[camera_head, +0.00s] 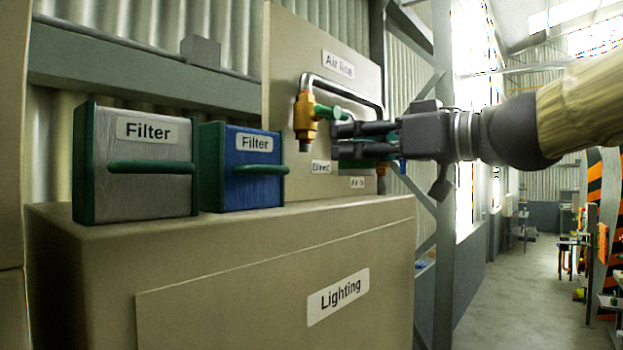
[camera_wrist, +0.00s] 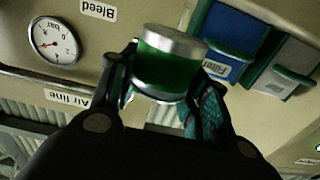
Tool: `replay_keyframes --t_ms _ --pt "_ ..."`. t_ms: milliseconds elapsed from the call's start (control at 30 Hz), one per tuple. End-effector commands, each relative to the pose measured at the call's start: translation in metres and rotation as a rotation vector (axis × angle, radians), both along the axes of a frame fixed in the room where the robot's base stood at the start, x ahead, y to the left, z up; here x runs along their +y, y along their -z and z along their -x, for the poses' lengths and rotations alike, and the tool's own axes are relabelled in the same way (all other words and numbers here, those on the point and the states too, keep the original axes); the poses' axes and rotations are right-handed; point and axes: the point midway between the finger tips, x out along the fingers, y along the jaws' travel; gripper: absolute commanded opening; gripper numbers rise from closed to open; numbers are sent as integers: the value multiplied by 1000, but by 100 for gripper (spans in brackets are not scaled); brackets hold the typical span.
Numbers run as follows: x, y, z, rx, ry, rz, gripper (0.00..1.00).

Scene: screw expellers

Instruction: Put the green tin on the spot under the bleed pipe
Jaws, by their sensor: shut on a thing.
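My gripper (camera_head: 345,140) reaches in from the right and is shut on the green tin. In the wrist view the tin (camera_wrist: 160,68) sits between the two fingers (camera_wrist: 160,92), green with pale metal ends. In the head view the fingers mostly hide it. The bleed pipe is a brass fitting (camera_head: 304,112) with a green lever (camera_head: 328,113) and a short spout (camera_head: 304,146) pointing down. The fingertips are just right of the spout. A "Bleed" label (camera_head: 320,167) is below it. No marked spot is visible on the cabinet top (camera_head: 310,208).
A grey filter box (camera_head: 145,190) and a blue filter box (camera_head: 252,170) stand on the cabinet, left of the spout. A bent metal pipe (camera_head: 350,85) runs above my gripper. The wrist view shows a gauge (camera_wrist: 55,42). The cabinet top below the spout looks clear.

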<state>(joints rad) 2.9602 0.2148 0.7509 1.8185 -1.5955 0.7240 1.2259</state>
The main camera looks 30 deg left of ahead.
Motion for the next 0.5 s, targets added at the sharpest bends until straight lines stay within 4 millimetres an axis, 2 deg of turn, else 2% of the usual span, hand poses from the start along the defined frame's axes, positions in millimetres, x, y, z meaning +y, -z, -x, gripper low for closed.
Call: replay_keyframes --t_ms 167,500 --pt "21 2 -9 -1 1 2 23" --pt "84 7 -35 2 -1 1 23"
